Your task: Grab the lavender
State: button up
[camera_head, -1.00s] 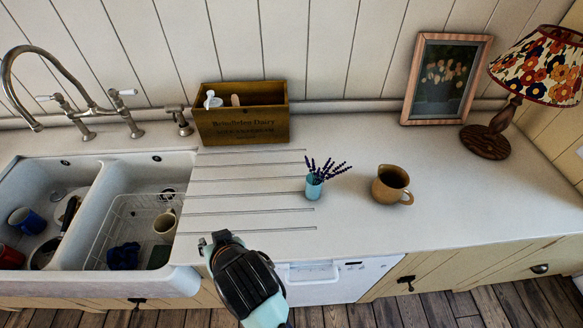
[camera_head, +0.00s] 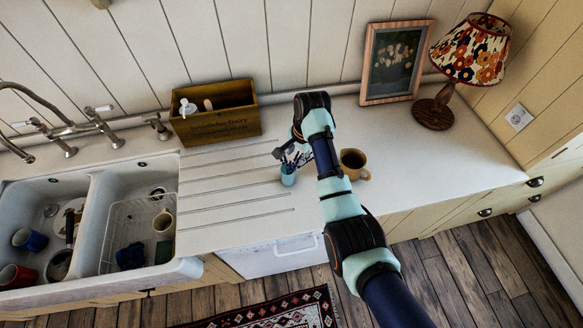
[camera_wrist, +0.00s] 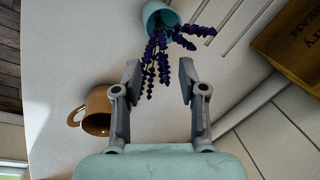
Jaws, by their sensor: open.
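The lavender (camera_wrist: 160,52) is a bunch of purple sprigs standing in a small light-blue cup (camera_head: 288,179) on the counter. In the wrist view the cup (camera_wrist: 158,13) is at the top, with the sprigs leaning out towards my gripper (camera_wrist: 160,80). My gripper is open, and the sprig tips reach between its two fingers without being clasped. In the head view my gripper (camera_head: 284,157) is at the lavender, just above the cup, and my arm partly hides the sprigs.
A brown jug (camera_head: 353,165) stands close to the right of my arm. A wooden box (camera_head: 218,126) is behind, by the wall. A double sink (camera_head: 88,260) lies to the left. A lamp (camera_head: 437,113) and picture frame (camera_head: 394,65) stand at the back right.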

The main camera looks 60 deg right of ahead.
aim_at(297, 159)
jog(key=f, duration=0.5)
jog(key=shift+w+d+f+b, duration=0.2)
jog(key=shift+w+f+b, duration=0.1)
grip_shut()
